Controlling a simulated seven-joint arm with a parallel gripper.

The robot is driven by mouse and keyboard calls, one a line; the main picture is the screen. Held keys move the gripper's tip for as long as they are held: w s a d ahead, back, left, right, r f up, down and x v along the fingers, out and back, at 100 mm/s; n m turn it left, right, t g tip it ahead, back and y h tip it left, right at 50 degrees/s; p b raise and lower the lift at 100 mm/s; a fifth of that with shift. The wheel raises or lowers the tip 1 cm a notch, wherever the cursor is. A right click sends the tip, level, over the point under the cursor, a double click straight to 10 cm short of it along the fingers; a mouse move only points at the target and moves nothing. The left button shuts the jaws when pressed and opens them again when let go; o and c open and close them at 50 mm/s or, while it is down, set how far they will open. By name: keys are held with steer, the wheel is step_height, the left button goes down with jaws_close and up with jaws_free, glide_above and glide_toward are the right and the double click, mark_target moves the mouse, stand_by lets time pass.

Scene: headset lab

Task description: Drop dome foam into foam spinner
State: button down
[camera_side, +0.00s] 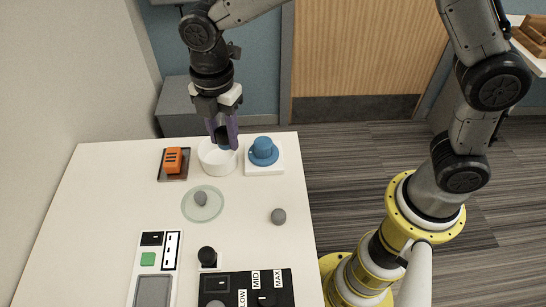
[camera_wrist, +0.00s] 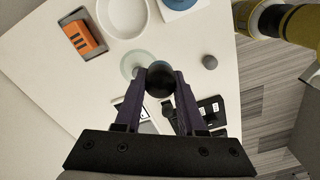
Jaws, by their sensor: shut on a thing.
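My gripper (camera_side: 225,140) points down at the white round bowl (camera_side: 205,160), which looks like the foam spinner. Its purple fingers (camera_wrist: 159,88) are shut on a dark, rounded piece in the wrist view, which I take to be the dome foam (camera_wrist: 160,80). In the wrist view the bowl (camera_wrist: 122,17) shows beyond the fingertips, at the top. I cannot tell how high the piece is above the bowl.
Left of the bowl is an orange block (camera_side: 173,160) on a dark tray; right is a blue knobbed part (camera_side: 263,150) on a white base. A pale green disc (camera_side: 203,214) bears a grey lump (camera_side: 201,198). Another grey lump (camera_side: 278,216) lies right. Control panels (camera_side: 245,284) stand in front.

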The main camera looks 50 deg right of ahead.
steer(key=shift+m, duration=0.9)
steer(key=shift+w+d+f, duration=0.85)
steer(key=shift+w+f, duration=0.65)
steer(key=shift+f, duration=0.4)
steer(key=shift+w+d+f, duration=0.85)
steer(key=shift+w+f, duration=0.6)
steer(key=shift+f, duration=0.5)
steer(key=shift+w+d+f, duration=0.85)
steer(key=shift+w+f, duration=0.65)
steer(key=shift+f, duration=0.4)
steer(key=shift+c, duration=2.2)
jaws_free()
step_height(320, 180, up, 14)
steer(key=shift+f, duration=0.1)
